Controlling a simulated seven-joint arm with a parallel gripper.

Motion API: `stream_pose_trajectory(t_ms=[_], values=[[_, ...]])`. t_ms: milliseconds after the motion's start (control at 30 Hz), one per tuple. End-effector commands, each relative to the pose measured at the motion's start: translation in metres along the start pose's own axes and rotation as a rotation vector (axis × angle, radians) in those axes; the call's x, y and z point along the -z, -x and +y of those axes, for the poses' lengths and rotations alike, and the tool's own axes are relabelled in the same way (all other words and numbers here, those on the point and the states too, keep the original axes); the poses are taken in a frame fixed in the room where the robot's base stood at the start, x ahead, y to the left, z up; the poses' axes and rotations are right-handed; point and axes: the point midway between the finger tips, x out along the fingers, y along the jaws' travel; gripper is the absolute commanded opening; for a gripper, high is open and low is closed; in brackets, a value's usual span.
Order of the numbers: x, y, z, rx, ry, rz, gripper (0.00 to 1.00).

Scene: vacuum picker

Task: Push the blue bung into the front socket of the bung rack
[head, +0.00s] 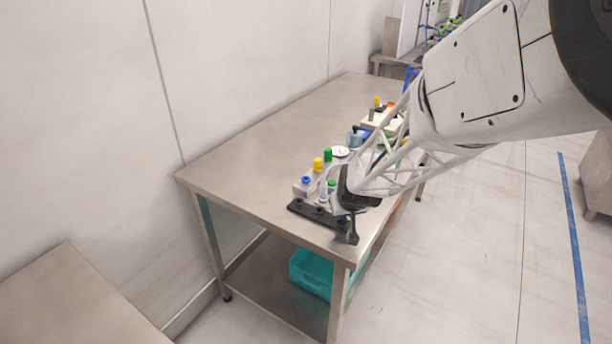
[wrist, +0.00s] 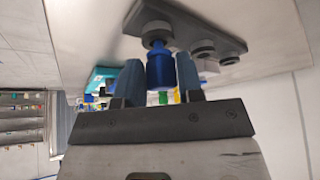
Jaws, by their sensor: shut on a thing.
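The blue bung (wrist: 160,70) is between the two fingers of my gripper (wrist: 159,80) in the wrist view, and the gripper is shut on it. Two more sockets (wrist: 203,48) of the rack show to the right and look empty. In the head view my gripper (head: 346,212) is over the near right end of the rack (head: 302,207); the held bung is mostly hidden there.
Behind the rack, a pale block (head: 299,188) carries blue, yellow and green capped pieces. More lab items stand farther along the steel table (head: 262,150). A teal crate (head: 310,272) is on the lower shelf. The table's left side is clear.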

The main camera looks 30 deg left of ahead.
Motion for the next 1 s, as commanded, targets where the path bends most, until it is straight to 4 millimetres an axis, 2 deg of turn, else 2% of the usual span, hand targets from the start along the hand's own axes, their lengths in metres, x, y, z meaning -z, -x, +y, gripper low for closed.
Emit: stream_pose_trajectory(t_ms=[1000], values=[[-0.0049,-0.0089,0.0000,0.000,-0.001,0.000,0.06]])
